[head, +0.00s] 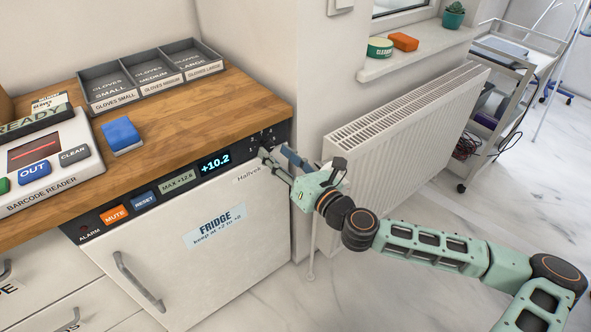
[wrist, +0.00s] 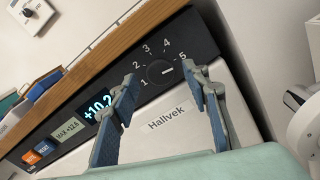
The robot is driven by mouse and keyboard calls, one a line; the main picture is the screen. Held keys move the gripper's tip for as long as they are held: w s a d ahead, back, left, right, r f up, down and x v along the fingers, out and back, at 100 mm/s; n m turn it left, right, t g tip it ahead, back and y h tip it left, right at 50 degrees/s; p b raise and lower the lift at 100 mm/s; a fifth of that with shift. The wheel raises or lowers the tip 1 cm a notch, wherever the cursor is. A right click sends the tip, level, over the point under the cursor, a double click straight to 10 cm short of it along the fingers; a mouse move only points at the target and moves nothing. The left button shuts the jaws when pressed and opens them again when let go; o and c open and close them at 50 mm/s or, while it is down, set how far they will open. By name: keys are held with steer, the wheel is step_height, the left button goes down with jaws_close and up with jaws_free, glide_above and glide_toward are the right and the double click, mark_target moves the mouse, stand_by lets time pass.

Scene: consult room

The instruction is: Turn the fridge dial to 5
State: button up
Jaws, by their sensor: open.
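The fridge dial (wrist: 155,76) is a round black knob on the dark control strip, with the numbers 1 to 5 around it. A short white mark on the dial points right, roughly toward the 5; the exact alignment is hard to tell. My gripper (wrist: 163,88) is open, with one blue-padded finger on each side of the dial in the wrist view. Contact with the dial cannot be made out. In the head view my gripper (head: 274,157) is at the right end of the strip and covers the dial. The white fridge (head: 165,262) is closed.
The strip display (head: 214,162) reads +10.2, beside a MAX +12.6 label and RESET and MUTE buttons. The wooden counter (head: 225,105) overhangs above, with glove trays (head: 150,75) and a barcode reader (head: 45,165). A white radiator (head: 400,150) stands close on the right.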

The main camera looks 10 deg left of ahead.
steer(key=v, duration=0.9)
steer(key=shift+a, duration=0.1)
